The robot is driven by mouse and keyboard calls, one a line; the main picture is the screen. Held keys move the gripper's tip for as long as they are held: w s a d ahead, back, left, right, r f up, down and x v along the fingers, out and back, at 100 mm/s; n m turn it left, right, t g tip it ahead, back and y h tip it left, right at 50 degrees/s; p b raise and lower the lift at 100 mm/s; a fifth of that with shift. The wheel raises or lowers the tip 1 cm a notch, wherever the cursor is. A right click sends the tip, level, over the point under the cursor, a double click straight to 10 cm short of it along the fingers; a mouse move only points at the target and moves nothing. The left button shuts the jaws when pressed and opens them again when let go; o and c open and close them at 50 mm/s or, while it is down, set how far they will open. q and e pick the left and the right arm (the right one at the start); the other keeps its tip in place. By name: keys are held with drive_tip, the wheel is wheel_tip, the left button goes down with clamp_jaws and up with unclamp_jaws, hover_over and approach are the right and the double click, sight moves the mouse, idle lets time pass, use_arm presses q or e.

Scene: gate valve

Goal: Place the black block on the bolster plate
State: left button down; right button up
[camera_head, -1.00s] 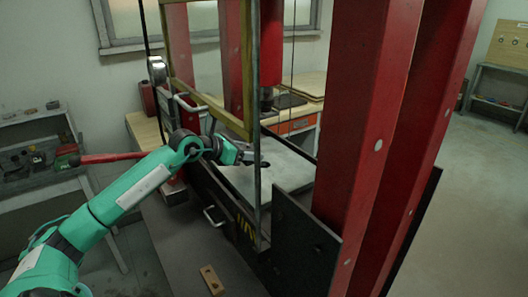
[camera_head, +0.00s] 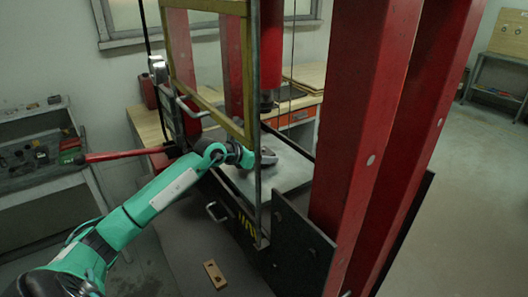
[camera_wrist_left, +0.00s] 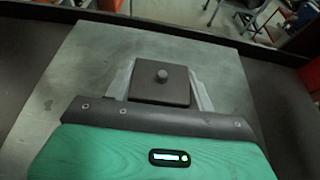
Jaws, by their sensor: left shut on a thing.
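The black block (camera_wrist_left: 160,84), a dark square piece with a round knob on top, sits between the light fingers of my left gripper (camera_wrist_left: 163,85) in the left wrist view. My left gripper (camera_head: 266,157) is shut on it and is over the grey bolster plate (camera_head: 290,172) in the head view, inside the press frame. The bolster plate also fills much of the left wrist view (camera_wrist_left: 75,68). I cannot tell whether the block touches the plate. In the head view the gripper mostly hides the block. My right gripper is not in view.
The yellow-framed guard (camera_head: 208,104) and its grey post stand close to my left arm. A red ram (camera_head: 268,75) hangs above the plate. Thick red columns (camera_head: 365,110) stand to the right. A red lever (camera_head: 118,156) juts out left. A small wooden piece (camera_head: 215,274) lies in front.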

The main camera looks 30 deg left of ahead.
use_arm(q)
drive_tip(key=shift+r, duration=0.1)
drive_tip(key=c, duration=0.5)
unclamp_jaws()
drive_tip(key=shift+s, duration=0.1)
drive_tip(key=shift+s+a+b, duration=0.2)
drive_tip(key=shift+s+b, duration=0.1)
drive_tip(key=shift+s, duration=0.05)
drive_tip(key=b+v, duration=0.4)
drive_tip(key=v, duration=0.5)
drive_tip(key=shift+s, duration=0.1)
drive_tip(key=shift+b+v, duration=0.3)
drive_tip(key=shift+v, duration=0.7)
